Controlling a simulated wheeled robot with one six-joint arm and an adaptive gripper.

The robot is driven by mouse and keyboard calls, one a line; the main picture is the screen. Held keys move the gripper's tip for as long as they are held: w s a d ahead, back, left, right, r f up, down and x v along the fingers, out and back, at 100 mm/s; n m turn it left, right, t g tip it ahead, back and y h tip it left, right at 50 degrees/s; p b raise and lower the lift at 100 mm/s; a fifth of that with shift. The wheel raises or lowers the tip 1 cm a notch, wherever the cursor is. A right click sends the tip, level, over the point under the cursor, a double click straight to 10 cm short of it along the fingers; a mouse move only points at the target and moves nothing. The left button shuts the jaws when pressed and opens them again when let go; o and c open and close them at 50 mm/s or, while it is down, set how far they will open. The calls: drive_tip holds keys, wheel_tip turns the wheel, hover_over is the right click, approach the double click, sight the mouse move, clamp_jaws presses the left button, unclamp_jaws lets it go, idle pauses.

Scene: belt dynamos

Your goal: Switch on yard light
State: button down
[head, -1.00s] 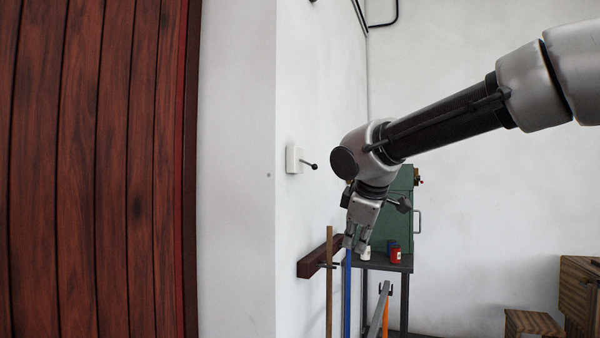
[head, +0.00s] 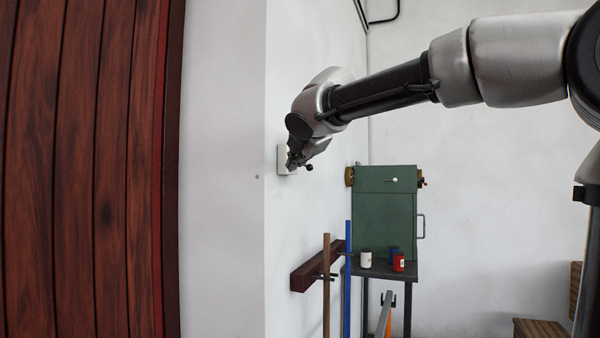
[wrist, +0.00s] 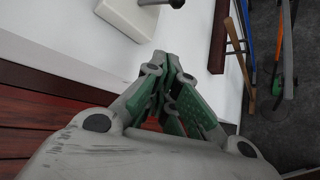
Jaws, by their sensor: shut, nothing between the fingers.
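The wall switch is a white box (head: 282,160) on the white wall in the head view, with a lever ending in a dark ball knob (head: 309,167). In the wrist view the box (wrist: 128,17) and part of the lever (wrist: 175,3) show at the top edge. My gripper (head: 292,165) is in front of the box in the head view and hides part of it and of the lever. In the wrist view my gripper's green-padded fingers (wrist: 174,72) are together and empty, below the lever.
A dark wooden rack (head: 305,276) with upright poles sticks out of the wall below the switch. Behind it a green cabinet (head: 385,220) stands on a table with small cans (head: 398,262). A red-brown plank door (head: 80,170) is at the left.

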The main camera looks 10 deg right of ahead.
drive_tip(key=w+d+f, duration=0.2)
drive_tip(key=w, duration=0.6)
drive_tip(key=shift+w+d+f, duration=0.15)
drive_tip(key=shift+w+d, duration=0.2)
